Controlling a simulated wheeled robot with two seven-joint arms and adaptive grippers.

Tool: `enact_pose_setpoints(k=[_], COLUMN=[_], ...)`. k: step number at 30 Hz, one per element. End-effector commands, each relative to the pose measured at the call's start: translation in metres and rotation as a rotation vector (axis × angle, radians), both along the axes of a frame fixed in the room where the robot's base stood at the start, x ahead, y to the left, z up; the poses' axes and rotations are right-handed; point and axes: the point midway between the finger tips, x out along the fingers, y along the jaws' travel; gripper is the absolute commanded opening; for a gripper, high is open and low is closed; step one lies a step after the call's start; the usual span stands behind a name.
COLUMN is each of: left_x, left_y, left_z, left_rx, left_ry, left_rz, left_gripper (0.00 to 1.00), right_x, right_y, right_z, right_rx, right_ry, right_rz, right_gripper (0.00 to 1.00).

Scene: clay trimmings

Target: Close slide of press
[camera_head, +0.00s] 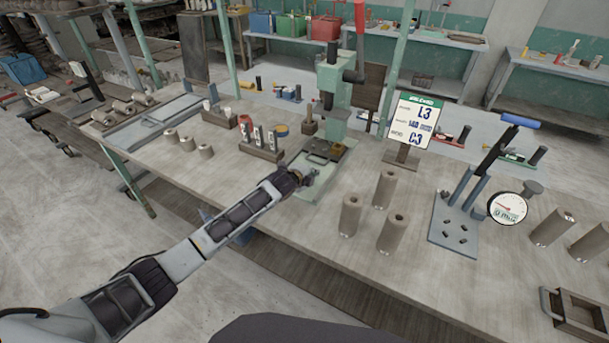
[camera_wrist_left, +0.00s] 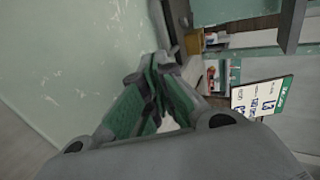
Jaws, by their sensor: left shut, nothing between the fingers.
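The press (camera_head: 335,90) is a pale green machine with a red-handled lever, standing on the workbench at upper middle. Its pale green base (camera_head: 312,193) reaches toward me. A dark slide (camera_head: 322,153) with brass-coloured parts lies on the base below the press head. How far the slide is out is hard to tell. My left gripper (camera_head: 308,175) is shut and empty at the near left side of the base, just in front of the slide; contact is unclear. In the left wrist view its fingers (camera_wrist_left: 163,68) point toward a pale green surface (camera_wrist_left: 75,60). My right gripper is not in view.
A sign (camera_head: 415,120) reading L3 and C3 stands right of the press. Several clay cylinders (camera_head: 350,215) stand on the bench (camera_head: 270,185) to the right. A wooden holder (camera_head: 260,150) is left of the base. A dial gauge (camera_head: 508,208) is farther right.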

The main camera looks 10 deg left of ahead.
Motion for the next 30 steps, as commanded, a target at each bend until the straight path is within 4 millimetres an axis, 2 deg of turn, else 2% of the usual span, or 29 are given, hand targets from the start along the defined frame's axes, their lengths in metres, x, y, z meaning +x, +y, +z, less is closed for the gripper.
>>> enact_pose_setpoints(k=[9, 14, 21, 30], left_x=[-0.021, -0.032, -0.045, -0.051], left_y=[0.008, 0.011, 0.016, 0.018], left_z=[0.011, 0.018, 0.025, 0.028], left_rx=[0.0, 0.002, 0.0, 0.0], left_ry=[0.001, -0.001, 0.0, 0.001], left_rz=[0.0, -0.001, 0.0, 0.0], left_gripper=[0.0, 0.0, 0.0, 0.0], right_x=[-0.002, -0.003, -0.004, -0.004], right_y=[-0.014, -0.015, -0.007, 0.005], right_z=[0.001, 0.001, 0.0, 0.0], right_rx=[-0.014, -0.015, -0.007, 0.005], right_ry=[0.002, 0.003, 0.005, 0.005], right_rz=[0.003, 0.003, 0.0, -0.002], right_gripper=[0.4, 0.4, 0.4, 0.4])
